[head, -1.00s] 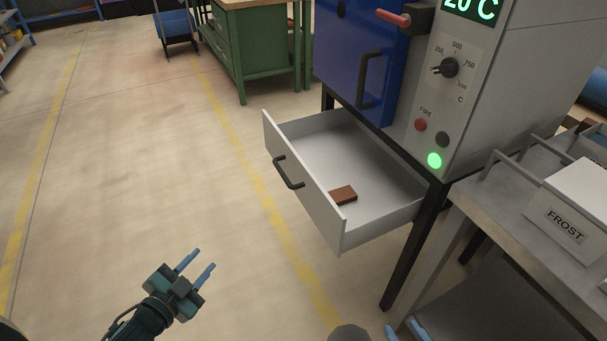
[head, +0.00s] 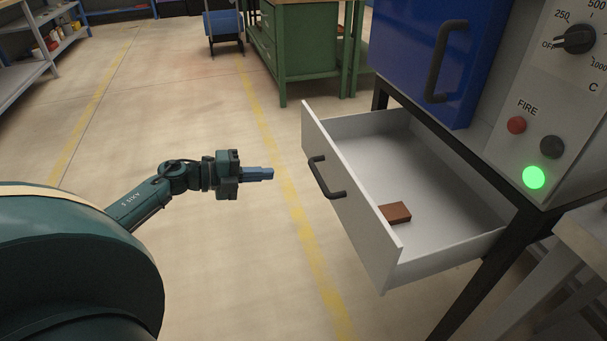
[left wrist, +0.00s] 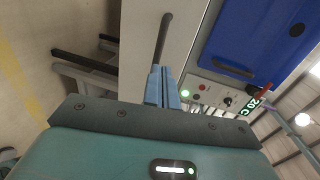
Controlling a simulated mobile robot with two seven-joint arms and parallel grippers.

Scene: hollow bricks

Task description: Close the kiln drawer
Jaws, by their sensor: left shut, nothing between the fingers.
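The white kiln drawer (head: 352,205) stands pulled out below the blue-doored kiln (head: 415,60). Its dark bar handle (head: 326,178) is on the front panel. A reddish-brown brick (head: 396,213) lies inside, near the front. My left gripper (head: 268,174) is shut and empty, to the left of the drawer front and apart from it, with its fingers pointing at the panel. In the left wrist view the shut blue fingers (left wrist: 162,88) show in front of the drawer front (left wrist: 140,50) and its handle (left wrist: 163,40). My right gripper is not in view.
A grey metal table (head: 585,235) stands at the right, close to the kiln's black leg. A green workbench (head: 310,50) is behind. Shelving (head: 40,50) stands at the far left. The floor left of the drawer is clear.

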